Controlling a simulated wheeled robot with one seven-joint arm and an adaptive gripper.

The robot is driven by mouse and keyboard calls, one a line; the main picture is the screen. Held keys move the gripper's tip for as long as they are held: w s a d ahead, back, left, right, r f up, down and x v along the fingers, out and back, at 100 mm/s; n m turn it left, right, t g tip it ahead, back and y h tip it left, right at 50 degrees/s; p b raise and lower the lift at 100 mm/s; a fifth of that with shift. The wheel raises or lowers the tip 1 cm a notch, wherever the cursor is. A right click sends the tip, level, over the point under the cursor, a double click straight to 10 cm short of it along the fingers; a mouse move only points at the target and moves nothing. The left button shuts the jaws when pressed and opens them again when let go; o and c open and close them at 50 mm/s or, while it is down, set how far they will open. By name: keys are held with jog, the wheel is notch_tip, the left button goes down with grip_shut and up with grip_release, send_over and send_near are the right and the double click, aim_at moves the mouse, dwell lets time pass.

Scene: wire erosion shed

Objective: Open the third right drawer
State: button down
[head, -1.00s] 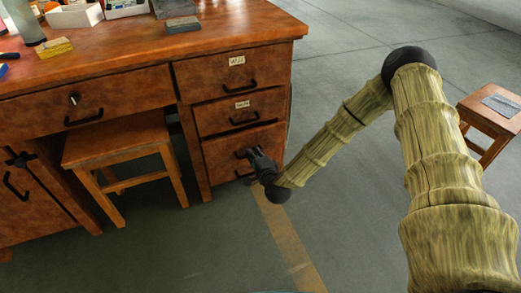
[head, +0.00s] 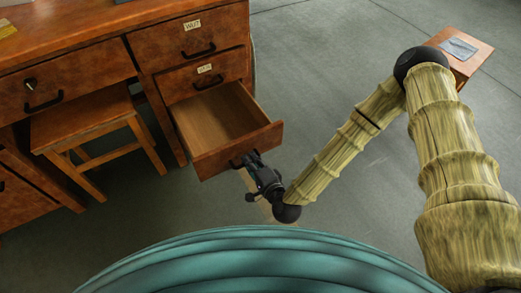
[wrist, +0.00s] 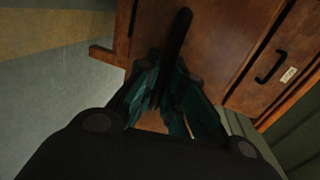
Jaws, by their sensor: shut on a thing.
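The third right drawer (head: 225,125) is the lowest of the right stack in the wooden desk. It is pulled well out, and its bare inside shows in the head view. My gripper (head: 251,160) is at the drawer's front, shut on its dark handle (head: 237,162). In the wrist view the handle (wrist: 178,35) runs between the fingers of my gripper (wrist: 168,88), which partly hide it. The labelled second drawer (head: 203,77) and top drawer (head: 190,40) above are closed.
A wooden stool (head: 92,125) stands under the desk to the left. Another stool (head: 467,62) stands at the upper right with a grey thing on it. The floor (head: 330,75) right of the desk is clear.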

jog(key=shift+s+d, duration=0.15)
jog(key=c, duration=1.5)
grip_release()
jog(key=v, duration=1.2)
